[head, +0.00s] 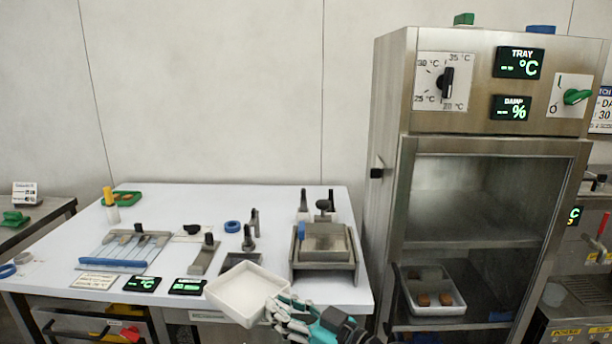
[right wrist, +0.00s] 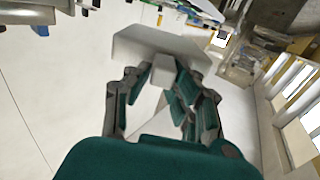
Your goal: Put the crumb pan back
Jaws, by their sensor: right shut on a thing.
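The crumb pan (head: 240,293) is a shallow white square pan in the head view. It is at the front edge of the white table, tilted in the picture, with its empty inside showing. My right gripper (head: 279,307) is shut on the pan's near right side. In the right wrist view the pan (right wrist: 155,43) lies beyond the fingers, and my right gripper (right wrist: 162,80) is closed around a small white tab on it. My left gripper is in neither view.
The white table (head: 170,215) carries a steel box-like unit (head: 323,268), several scrapers and a blue-edged rack (head: 125,250). A tall steel cabinet (head: 395,150) stands right of the table, with a white tray (head: 432,307) of brown pieces inside. Drawers (head: 100,330) are under the table.

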